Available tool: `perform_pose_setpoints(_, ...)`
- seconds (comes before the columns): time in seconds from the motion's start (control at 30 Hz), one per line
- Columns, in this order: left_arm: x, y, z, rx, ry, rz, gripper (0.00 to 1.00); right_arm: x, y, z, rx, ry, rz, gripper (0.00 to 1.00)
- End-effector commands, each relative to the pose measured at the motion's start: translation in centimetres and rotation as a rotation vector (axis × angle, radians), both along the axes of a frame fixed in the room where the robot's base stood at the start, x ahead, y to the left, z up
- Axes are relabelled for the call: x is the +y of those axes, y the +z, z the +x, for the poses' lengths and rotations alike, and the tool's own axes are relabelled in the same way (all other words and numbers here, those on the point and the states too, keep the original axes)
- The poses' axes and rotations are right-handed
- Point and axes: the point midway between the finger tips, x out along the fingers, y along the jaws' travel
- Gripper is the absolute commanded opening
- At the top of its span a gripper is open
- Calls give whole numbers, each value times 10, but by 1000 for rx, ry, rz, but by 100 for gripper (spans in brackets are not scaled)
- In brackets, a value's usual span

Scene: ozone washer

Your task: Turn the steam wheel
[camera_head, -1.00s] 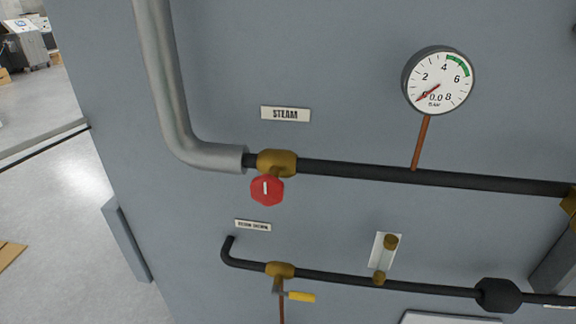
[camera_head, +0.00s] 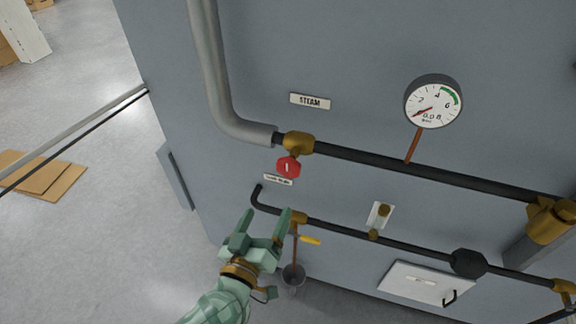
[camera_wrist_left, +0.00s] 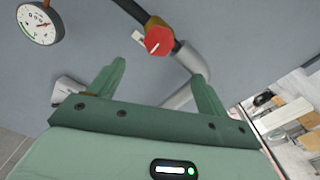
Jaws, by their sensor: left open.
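The red steam wheel (camera_head: 288,167) sits on a brass valve (camera_head: 298,143) in the black pipe, below the STEAM label (camera_head: 310,101). In the left wrist view the red wheel (camera_wrist_left: 159,41) is ahead of the fingers, between them and apart from them. My left gripper (camera_head: 264,225) is open and empty, below and a little left of the wheel in the head view. It also shows in the left wrist view (camera_wrist_left: 160,82) with fingers spread. My right gripper is not in view.
A pressure gauge (camera_head: 433,101) reads near zero at the right. A lower black pipe (camera_head: 345,233) has a yellow-handled valve (camera_head: 309,240) close to my left gripper. A white panel (camera_head: 412,283) is lower right. Flat cardboard (camera_head: 45,176) lies on the open floor at left.

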Motion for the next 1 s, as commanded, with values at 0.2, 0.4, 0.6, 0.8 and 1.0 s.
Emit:
perform_pose_setpoints(0.2,-15,2,46,-4,1,-2,77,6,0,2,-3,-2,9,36)
perform_pose_setpoints(0.4,-31,1,95,-3,0,-1,77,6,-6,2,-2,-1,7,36)
perform_pose_setpoints(0.6,-42,-1,130,-1,0,0,77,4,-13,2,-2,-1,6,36)
perform_pose_setpoints(0.8,-47,0,144,0,-1,0,77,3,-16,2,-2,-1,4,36)
perform_pose_setpoints(1.0,-47,1,146,0,-1,0,77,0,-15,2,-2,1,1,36)
